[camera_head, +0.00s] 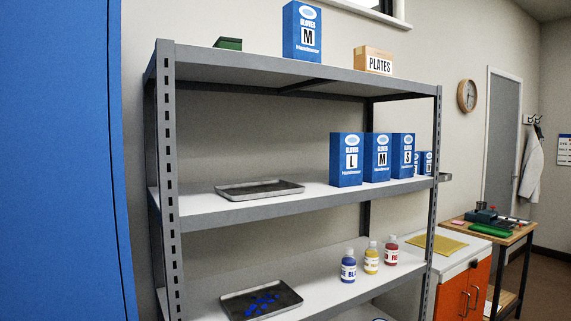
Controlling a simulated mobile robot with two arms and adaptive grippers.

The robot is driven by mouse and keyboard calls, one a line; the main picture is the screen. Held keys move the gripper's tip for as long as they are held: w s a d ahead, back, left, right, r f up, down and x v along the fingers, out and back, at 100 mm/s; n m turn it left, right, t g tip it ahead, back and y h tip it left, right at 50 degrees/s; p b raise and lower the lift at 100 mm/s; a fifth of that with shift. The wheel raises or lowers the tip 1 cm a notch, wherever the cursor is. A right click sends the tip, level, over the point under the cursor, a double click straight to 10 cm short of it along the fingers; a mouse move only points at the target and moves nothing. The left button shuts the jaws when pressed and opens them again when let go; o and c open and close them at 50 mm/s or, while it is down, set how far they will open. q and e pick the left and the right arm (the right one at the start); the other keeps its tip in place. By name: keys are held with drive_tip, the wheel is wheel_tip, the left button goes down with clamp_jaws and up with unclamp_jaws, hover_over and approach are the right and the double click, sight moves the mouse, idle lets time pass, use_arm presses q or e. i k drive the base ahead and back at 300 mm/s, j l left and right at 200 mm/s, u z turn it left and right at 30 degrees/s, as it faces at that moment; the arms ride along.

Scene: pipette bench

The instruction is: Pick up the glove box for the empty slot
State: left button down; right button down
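A blue glove box marked M (302,32) stands upright on the top shelf. On the middle shelf, blue glove boxes marked L (347,160), M (377,157) and S (403,157) stand in a row toward the right. Smaller-looking blue boxes (428,163) show partly behind the S box. I cannot tell which place is the empty slot. Neither of my grippers is in view.
The grey shelf unit (310,203) holds an empty tray (260,188) on its middle shelf. Below are a tray (233,308) with blue pieces and three bottles (348,266). A PLATES box (373,61) sits on top. A blue panel (60,160) fills the left side.

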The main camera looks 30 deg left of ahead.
sight(346, 150)
drive_tip(key=u, duration=0.65)
